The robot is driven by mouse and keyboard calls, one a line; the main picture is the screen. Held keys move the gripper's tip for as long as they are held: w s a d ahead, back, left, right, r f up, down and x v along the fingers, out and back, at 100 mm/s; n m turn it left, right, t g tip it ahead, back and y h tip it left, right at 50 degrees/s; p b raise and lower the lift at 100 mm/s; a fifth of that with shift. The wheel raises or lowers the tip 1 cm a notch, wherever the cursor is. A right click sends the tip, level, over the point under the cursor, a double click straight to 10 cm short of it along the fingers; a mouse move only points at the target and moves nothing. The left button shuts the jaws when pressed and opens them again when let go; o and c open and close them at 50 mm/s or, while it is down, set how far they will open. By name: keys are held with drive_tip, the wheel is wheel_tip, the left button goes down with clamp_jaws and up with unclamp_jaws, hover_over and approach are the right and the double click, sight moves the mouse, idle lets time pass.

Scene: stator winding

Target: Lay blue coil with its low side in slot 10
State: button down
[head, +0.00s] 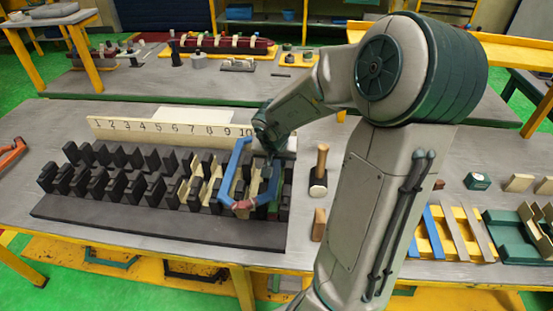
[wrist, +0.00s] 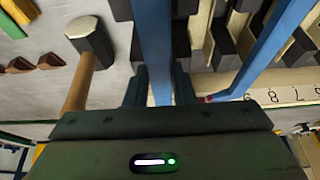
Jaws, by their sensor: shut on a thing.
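The blue coil (head: 227,172), a bent frame with a reddish near end, is over the right end of the slotted stator block (head: 150,228). It also shows in the wrist view (wrist: 154,35). My gripper (wrist: 159,88) is shut on one straight side of it; the other side (wrist: 275,40) stands off to the right there. In the head view my gripper (head: 270,148) is beside the 10 mark of the number strip (head: 165,131). Dark teeth and pale liners lie below the coil. Whether either side is inside slot 10 is hidden.
A mallet (head: 322,160) with a wooden handle stands just right of the block, and a small wooden block (head: 319,224) is nearer the front. A yellow rack with strips (head: 452,232) and a green tray (head: 507,235) are at the right. My arm covers the table between.

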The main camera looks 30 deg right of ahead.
drive_tip(key=shift+f+b, duration=1.05)
drive_tip(key=shift+f, duration=1.8)
drive_tip(key=shift+f, duration=0.25)
drive_tip(key=shift+f, duration=0.4)
drive_tip(key=c, duration=1.1)
unclamp_jaws()
drive_tip(key=shift+c, duration=0.2)
drive_tip(key=shift+r+p, duration=0.85)
drive_tip(key=shift+p, duration=0.75)
wheel_tip(320, 180, up, 6)
drive_tip(key=p, duration=0.7)
drive_tip(key=shift+f, duration=0.25)
drive_tip(key=shift+r, duration=0.95)
